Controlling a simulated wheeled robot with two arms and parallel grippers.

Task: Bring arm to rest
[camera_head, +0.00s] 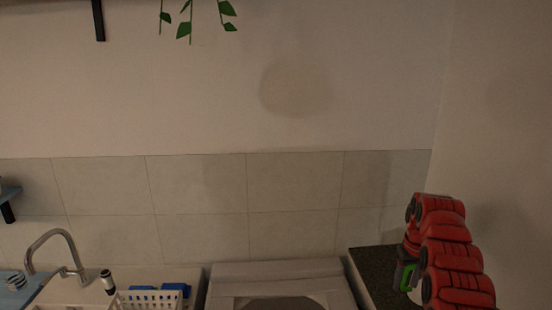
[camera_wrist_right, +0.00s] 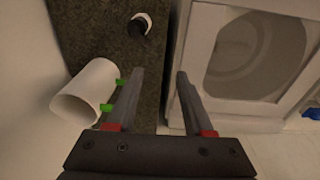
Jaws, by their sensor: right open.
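My right gripper (camera_wrist_right: 160,75) is open in the right wrist view. Its two dark fingers, with red at their bases, have nothing between them and point toward the edge of a dark speckled counter (camera_wrist_right: 90,25). In the head view my red right arm comes in at the lower right, over the same counter (camera_head: 375,262). A white cylinder (camera_wrist_right: 85,92) with green pieces at its side lies left of the fingers in the wrist view. The green pieces reach close to the left finger; I cannot tell if they touch. My left gripper is not in view.
A small container with a white rim and dark contents (camera_wrist_right: 141,22) stands on the counter. A white appliance with a round opening (camera_wrist_right: 250,55) is to the right. The head view shows a faucet (camera_head: 55,245), a white basket (camera_head: 145,298) and a tiled wall.

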